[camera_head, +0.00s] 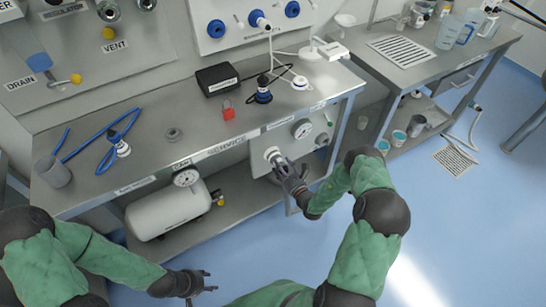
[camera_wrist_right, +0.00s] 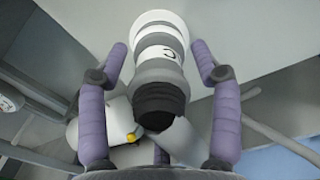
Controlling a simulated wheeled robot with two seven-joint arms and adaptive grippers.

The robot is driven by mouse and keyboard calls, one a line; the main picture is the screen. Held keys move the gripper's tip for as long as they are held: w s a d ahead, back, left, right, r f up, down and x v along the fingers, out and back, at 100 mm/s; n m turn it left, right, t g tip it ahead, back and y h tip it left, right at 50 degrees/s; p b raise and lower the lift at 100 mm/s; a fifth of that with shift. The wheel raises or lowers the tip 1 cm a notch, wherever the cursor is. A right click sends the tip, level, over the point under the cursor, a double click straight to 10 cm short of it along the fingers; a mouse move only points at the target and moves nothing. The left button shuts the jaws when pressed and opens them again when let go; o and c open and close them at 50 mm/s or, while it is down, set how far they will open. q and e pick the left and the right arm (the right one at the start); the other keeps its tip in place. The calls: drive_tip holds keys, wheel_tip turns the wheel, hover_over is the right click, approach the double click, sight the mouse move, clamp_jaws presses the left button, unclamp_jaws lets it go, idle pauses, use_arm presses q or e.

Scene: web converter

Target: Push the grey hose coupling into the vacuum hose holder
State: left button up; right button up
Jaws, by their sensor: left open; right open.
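The grey hose coupling (camera_wrist_right: 160,68) has a pale labelled band and a black rear end. Its front meets a white ring (camera_wrist_right: 153,20), apparently the vacuum hose holder; how deep it sits cannot be told. In the head view the white ring (camera_head: 272,153) is on the grey panel below the bench edge. My right gripper (camera_wrist_right: 160,62) is open, with purple fingers on both sides of the coupling and visible gaps to it. In the head view my right gripper (camera_head: 287,170) largely hides the coupling. My left gripper (camera_head: 203,281) is open and empty, low in front of the bench.
A white tank (camera_head: 167,208) lies on the lower shelf to the left. The bench top (camera_head: 200,130) holds a black box (camera_head: 217,79), a red padlock (camera_head: 228,112) and blue tubing. The floor in front is clear.

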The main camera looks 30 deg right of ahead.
drive_tip(key=shift+w, duration=0.15)
idle(0.4)
clamp_jaws()
drive_tip(key=s+p, duration=0.2)
drive_tip(key=s, duration=0.6)
drive_tip(key=shift+s+d, duration=0.35)
drive_tip(key=shift+s, duration=0.05)
idle(1.1)
